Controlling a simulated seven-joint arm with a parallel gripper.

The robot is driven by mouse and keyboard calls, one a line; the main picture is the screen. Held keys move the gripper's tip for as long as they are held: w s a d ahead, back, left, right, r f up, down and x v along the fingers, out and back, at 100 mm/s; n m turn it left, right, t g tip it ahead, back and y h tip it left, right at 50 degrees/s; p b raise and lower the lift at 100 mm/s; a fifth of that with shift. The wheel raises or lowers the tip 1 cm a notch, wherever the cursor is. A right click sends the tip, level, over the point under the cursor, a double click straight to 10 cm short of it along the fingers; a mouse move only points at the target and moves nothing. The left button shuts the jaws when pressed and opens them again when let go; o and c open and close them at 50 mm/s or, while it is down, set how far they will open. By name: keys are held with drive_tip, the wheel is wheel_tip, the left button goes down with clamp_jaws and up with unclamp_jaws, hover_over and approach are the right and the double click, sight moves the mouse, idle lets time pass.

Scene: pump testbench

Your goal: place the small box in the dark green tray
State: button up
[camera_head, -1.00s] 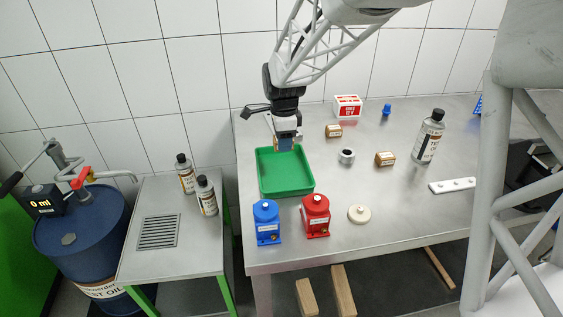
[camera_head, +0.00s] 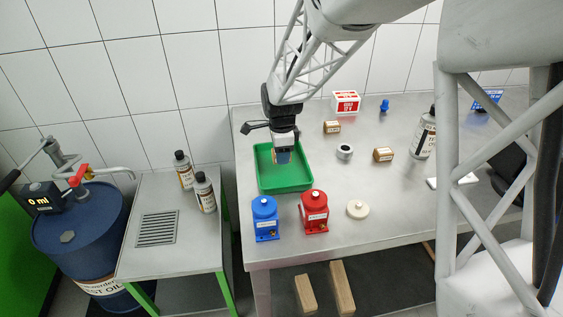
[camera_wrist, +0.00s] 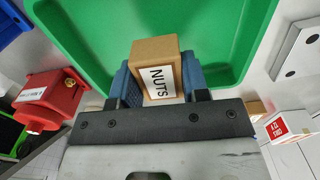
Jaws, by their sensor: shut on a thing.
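The small box is a brown cardboard box labelled "NUTS" (camera_wrist: 157,72) in the wrist view. My gripper (camera_wrist: 158,85) is shut on it, with a blue-grey finger on each side. In the head view my gripper (camera_head: 282,156) points down over the green tray (camera_head: 290,187), within its outline. The fingers mostly hide the box there. The tray also fills the upper part of the wrist view (camera_wrist: 100,35), behind the box. I cannot tell whether the box touches the tray floor.
A blue pump (camera_head: 265,219) and a red pump (camera_head: 314,212) stand in front of the tray. Right of it are a grey ring (camera_head: 345,152), brown boxes (camera_head: 332,128) (camera_head: 383,154), a white disc (camera_head: 357,209) and a red-white box (camera_head: 346,102). Bare table lies between them.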

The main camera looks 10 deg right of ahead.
sight(281, 169)
drive_tip(key=shift+f, duration=1.85)
drive_tip(key=shift+f, duration=0.1)
drive_tip(key=o, duration=0.9)
wheel_tip(281, 169, up, 12)
drive_tip(key=shift+r, duration=0.15)
drive_tip(key=shift+s, duration=0.1)
